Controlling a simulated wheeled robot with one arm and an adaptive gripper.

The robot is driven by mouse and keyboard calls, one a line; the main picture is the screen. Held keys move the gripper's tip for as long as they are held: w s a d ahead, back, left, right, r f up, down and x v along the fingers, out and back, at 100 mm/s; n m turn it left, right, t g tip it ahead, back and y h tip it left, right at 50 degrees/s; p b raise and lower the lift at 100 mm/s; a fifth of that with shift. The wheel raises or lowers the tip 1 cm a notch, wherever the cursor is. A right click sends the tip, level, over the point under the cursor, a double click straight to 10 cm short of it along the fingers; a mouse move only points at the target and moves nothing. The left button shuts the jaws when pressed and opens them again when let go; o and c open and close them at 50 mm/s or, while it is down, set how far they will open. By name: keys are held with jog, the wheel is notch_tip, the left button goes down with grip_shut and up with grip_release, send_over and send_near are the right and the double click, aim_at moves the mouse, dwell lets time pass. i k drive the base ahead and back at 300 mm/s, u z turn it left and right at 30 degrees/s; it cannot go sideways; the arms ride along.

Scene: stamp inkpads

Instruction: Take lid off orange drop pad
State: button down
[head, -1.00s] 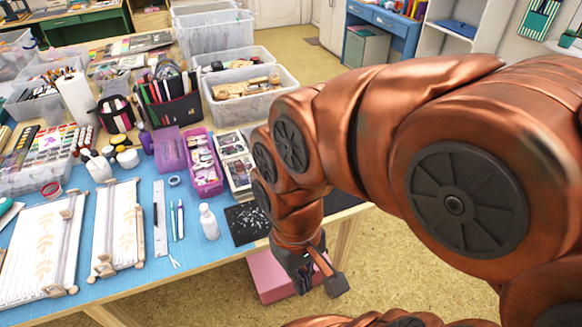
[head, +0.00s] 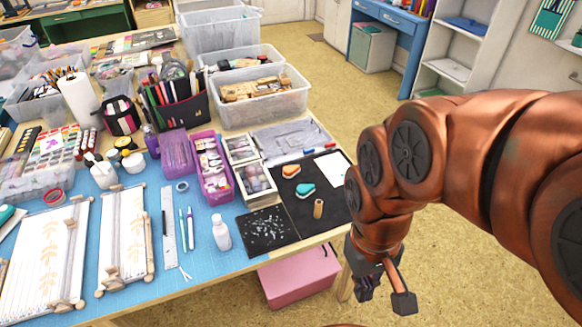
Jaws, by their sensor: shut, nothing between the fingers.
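The orange drop-shaped pad (head: 291,171) lies on a black mat (head: 324,208) at the table's right end. A teal drop-shaped pad (head: 305,190) lies just in front of it. Both are small, and I cannot make out whether the orange one's lid is on. My gripper (head: 368,291) hangs past the table's right edge, in front of and to the right of the pads, clear of both.
A pink box (head: 299,275) is under the table edge. Floor right of the table is open.

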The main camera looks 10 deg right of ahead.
aim_at(290, 170)
jog(key=u, duration=0.05)
jog(key=k, duration=0.6)
jog(key=u, duration=0.4)
jog(key=i, duration=1.2)
jog(key=u, duration=0.5)
